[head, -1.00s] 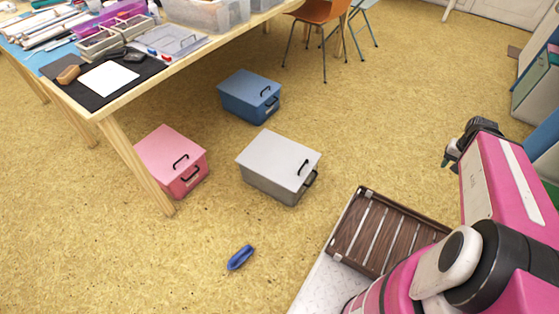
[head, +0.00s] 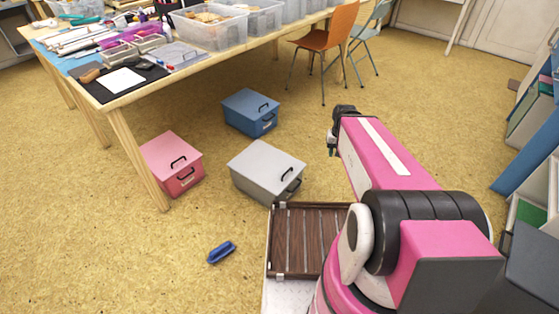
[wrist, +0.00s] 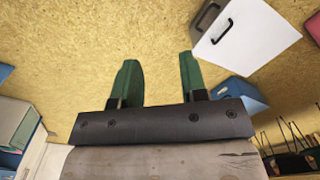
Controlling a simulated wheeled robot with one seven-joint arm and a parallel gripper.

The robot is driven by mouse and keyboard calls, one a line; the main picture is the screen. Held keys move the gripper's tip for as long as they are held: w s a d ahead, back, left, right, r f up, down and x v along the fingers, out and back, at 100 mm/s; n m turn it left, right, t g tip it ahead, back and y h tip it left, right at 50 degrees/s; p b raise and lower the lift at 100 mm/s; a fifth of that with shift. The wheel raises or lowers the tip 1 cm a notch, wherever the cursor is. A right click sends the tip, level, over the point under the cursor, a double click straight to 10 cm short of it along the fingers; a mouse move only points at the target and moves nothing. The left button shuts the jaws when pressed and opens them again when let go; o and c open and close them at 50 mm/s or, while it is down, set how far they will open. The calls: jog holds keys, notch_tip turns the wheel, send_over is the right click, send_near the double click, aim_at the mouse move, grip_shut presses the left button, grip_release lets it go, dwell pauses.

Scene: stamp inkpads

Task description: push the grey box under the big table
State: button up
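The grey box (head: 266,170) stands on the floor in front of the big table (head: 128,132), clear of its legs. It has black handles on its lid and front. It also shows in the wrist view (wrist: 250,38) at the upper right. My gripper (head: 333,145) is in the air to the right of the grey box, apart from it. In the wrist view my gripper (wrist: 158,78) has its two green fingers spread apart with only floor between them.
A pink box (head: 172,163) stands beside the near table leg. A blue box (head: 250,112) stands behind the grey one. A blue boat-shaped object (head: 221,252) lies on the floor. An orange chair (head: 328,40) stands at the table's right end.

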jog(key=n, duration=2.9)
send_near(287, 172)
jog(key=shift+w+r, duration=0.15)
jog(key=shift+w, duration=0.1)
notch_tip(287, 172, down, 11)
jog(key=shift+d+r, duration=0.1)
